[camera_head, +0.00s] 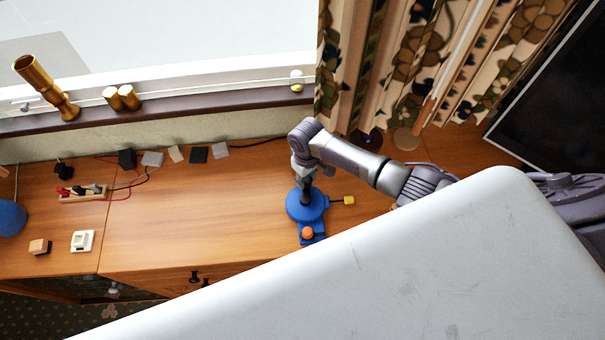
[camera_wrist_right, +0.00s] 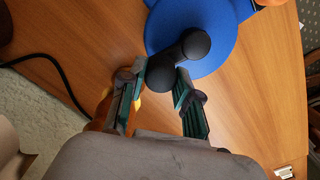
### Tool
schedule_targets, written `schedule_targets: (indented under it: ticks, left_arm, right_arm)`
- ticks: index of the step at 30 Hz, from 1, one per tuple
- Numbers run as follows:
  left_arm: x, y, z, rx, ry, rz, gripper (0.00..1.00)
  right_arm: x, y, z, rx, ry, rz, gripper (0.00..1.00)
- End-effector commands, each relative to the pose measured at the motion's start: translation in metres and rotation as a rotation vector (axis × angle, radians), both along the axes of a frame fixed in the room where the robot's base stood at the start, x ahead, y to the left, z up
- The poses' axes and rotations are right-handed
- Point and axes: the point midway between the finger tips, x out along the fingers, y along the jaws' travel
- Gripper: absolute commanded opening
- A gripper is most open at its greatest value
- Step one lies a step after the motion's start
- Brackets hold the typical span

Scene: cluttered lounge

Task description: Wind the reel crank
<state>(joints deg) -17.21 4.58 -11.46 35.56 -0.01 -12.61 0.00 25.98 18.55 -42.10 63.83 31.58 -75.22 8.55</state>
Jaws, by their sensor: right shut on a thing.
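The blue reel (camera_head: 318,212) stands on the wooden cabinet top, with an orange knob (camera_head: 307,233) at its front and a yellow block (camera_head: 349,200) on a thin rod at its right. My right gripper (camera_head: 303,183) reaches down over the reel's far side and partly hides it. In the right wrist view, the black crank (camera_wrist_right: 194,45) lies across the blue reel (camera_wrist_right: 165,25). My right gripper (camera_wrist_right: 160,80) is shut on the crank's knob end, with a finger on either side. My left gripper is not in view.
Small blocks, a black cable and a terminal strip (camera_head: 82,192) lie on the cabinet top (camera_head: 200,230) at left and back. Curtains (camera_head: 400,60) hang behind my right arm. A dark screen (camera_head: 555,100) stands at right. The wood left of the reel is clear.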

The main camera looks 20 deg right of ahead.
Motion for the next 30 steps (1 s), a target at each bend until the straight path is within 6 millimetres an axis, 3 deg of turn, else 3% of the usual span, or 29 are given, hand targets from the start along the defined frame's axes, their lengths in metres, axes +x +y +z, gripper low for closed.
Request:
schedule_targets:
  ticks: [9, 26, 27, 30]
  left_arm:
    - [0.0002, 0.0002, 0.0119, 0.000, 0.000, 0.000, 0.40]
    - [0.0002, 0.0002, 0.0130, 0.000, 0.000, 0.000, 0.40]
    - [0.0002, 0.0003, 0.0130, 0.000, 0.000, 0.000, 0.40]
    - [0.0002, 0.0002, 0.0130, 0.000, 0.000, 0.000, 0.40]
  right_arm:
    - [-0.0018, -0.0052, 0.0020, 0.000, -0.002, -0.130, 0.00]
    - [-0.0014, -0.0068, 0.0015, 0.000, -0.005, -0.159, 0.00]
    - [-0.0014, -0.0068, 0.0016, 0.000, -0.005, -0.159, 0.35]
    - [-0.0017, -0.0068, 0.0013, 0.000, -0.004, -0.159, 0.52]
